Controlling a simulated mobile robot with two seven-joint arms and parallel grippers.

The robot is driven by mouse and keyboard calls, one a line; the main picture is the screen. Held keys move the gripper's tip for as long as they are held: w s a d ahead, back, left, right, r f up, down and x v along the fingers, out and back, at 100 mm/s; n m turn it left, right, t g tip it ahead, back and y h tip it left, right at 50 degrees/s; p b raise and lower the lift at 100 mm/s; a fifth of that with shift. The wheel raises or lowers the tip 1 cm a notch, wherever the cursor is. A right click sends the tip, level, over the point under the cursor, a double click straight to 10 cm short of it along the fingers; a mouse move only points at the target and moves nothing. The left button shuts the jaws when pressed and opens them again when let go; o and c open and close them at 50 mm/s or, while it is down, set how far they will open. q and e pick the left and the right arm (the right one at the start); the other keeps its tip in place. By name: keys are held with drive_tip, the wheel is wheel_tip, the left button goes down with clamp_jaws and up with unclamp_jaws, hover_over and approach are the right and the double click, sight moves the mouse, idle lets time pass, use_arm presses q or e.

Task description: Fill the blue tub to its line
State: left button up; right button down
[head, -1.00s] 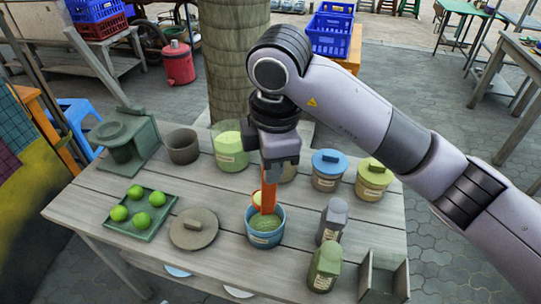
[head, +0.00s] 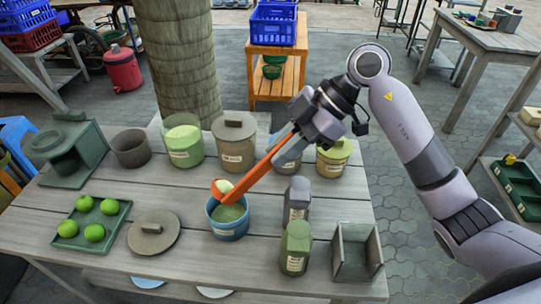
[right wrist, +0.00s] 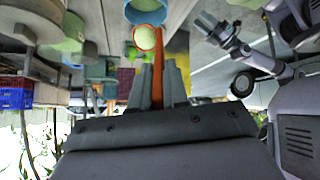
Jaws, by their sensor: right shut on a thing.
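The blue tub (head: 228,230) stands at the front middle of the table, with green material inside. Its fill line cannot be made out. My right gripper (head: 281,146) is shut on the handle of an orange scoop (head: 256,174), up and to the right of the tub. The scoop slants down left, and its bowl, holding pale green material, is over the tub's back rim. The right wrist view shows the scoop (right wrist: 158,50) between the fingers and the tub (right wrist: 147,14) beyond. My left gripper (right wrist: 214,30) shows small there; its jaws are unclear.
A glass jar of green material (head: 184,148), a lidded canister (head: 234,150) and a yellow-green-lidded jar (head: 334,158) stand behind. A grey bottle (head: 297,198), a green bottle (head: 295,250) and an open box (head: 357,252) stand right. A round lid (head: 150,240) and tray of green balls (head: 118,222) lie left.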

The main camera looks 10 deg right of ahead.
drive_tip(key=f+b, duration=0.1)
drive_tip(key=d+y+b, duration=0.1)
drive_tip(key=b, duration=0.1)
drive_tip(key=d+f+y+b, duration=0.1)
drive_tip(key=shift+w+d+f, duration=0.2)
drive_tip(key=shift+w+f, duration=0.05)
drive_tip(key=shift+f, duration=0.1)
drive_tip(key=shift+w+d+f+g+y+b, duration=0.1)
drive_tip(key=shift+d+f+g+y+b, duration=0.35)
drive_tip(key=shift+f+y, duration=0.45)
drive_tip(key=shift+w+d+f+y, duration=0.1)
drive_tip(key=shift+d+f+y, duration=0.35)
drive_tip(key=shift+f+y, duration=0.05)
drive_tip(key=shift+d+f+m+y+b, duration=0.15)
drive_tip(key=shift+f+m+y+b, duration=0.05)
drive_tip(key=shift+m+y+b, duration=0.1)
drive_tip(key=shift+d, duration=0.1)
